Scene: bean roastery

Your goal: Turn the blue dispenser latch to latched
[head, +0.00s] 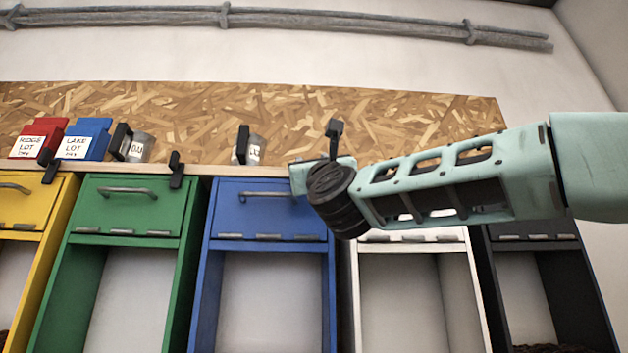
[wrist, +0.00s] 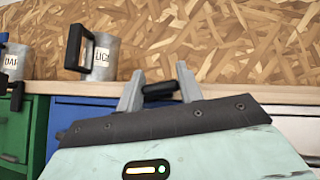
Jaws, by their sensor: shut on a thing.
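The blue dispenser (head: 262,207) stands in the middle of the row in the head view, with its front flap closed. Part of it also shows at lower left in the wrist view (wrist: 78,118). My gripper (head: 298,177) is at the dispenser's top right corner and hides the latch there in the head view. In the wrist view my gripper's two grey fingers (wrist: 159,90) are shut on the black latch (wrist: 160,89). The latch bar lies nearly level across the fingers, its right end a little higher. Its pivot is hidden behind my gripper.
Green (head: 127,208), yellow (head: 22,205), white (head: 412,243) and black (head: 531,233) dispensers flank it. The shelf above holds a metal cup with a black handle (wrist: 104,57), another cup (head: 140,147), and red (head: 40,137) and blue (head: 85,138) bags. A chipboard panel (head: 270,115) stands behind.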

